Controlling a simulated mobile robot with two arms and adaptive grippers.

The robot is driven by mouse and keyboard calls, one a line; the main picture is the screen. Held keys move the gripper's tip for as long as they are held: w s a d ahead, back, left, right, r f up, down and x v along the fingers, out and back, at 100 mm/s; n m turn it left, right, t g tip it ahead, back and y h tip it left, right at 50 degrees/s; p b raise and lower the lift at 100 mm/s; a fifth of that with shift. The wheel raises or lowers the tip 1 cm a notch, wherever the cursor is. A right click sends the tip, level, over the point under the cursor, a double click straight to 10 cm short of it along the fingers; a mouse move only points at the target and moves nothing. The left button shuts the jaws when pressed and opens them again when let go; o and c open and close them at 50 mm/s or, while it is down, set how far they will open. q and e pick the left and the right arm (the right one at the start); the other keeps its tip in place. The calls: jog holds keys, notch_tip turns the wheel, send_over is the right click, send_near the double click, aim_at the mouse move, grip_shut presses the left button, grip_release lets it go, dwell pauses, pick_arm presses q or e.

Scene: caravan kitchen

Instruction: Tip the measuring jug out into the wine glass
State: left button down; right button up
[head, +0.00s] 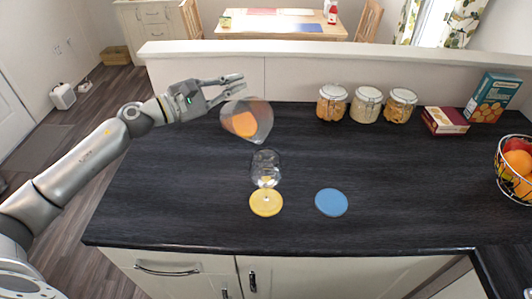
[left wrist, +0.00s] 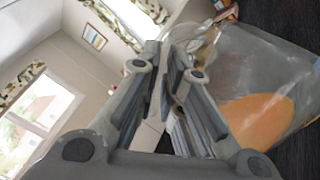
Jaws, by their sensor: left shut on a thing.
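The measuring jug (head: 247,119) is clear, with orange contents, and hangs tilted in the air above and behind the wine glass. In the left wrist view the jug (left wrist: 285,75) fills the right side, with the orange contents in its lower part. My left gripper (head: 226,88) is shut on the jug, at its handle side; it also shows in the left wrist view (left wrist: 172,85). The clear wine glass (head: 265,165) stands upright by the yellow coaster (head: 266,206). I cannot tell whether the yellowish patch in the glass is liquid. My right gripper is out of view.
A blue coaster (head: 331,202) lies right of the glass. Several lidded jars, including a pasta jar (head: 331,103), stand at the back. Boxes (head: 493,97) and a fruit basket (head: 515,170) are at the right. The dark counter (head: 420,190) is clear between.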

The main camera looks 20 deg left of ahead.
aim_at(237, 82)
pick_arm(q)
jog(key=shift+s+d+r+m, duration=0.1)
jog(key=shift+d+r+m, duration=0.05)
jog(key=shift+m, duration=0.25)
jog(key=shift+s, duration=0.1)
jog(key=shift+s+d+r+m+p, duration=0.25)
jog(key=shift+d+r+m+p, duration=0.15)
jog(key=shift+m+p, duration=0.15)
jog(key=shift+s+d+r+m+p, duration=0.25)
jog(key=shift+s+r+m+p, duration=0.05)
jog(key=shift+r+m+p, duration=0.2)
jog(key=shift+s+d+r+m+p, duration=0.15)
jog(key=shift+s+d+m+p, duration=0.1)
jog(key=shift+s+d+p, duration=0.15)
jog(key=shift+s+d+r+m+p, duration=0.4)
jog(key=shift+s+d+m+p, duration=0.2)
jog(key=shift+d+p, duration=0.2)
jog(key=shift+s+r+m, duration=0.1)
jog(key=shift+r+m, duration=0.15)
jog(key=shift+m, duration=0.15)
dwell(0.4)
jog(key=shift+s+d+r+m+h, duration=0.3)
jog(key=shift+s+d+r+m, duration=0.15)
jog(key=shift+s+d+m, duration=0.35)
dwell(0.5)
jog(key=shift+d, duration=0.1)
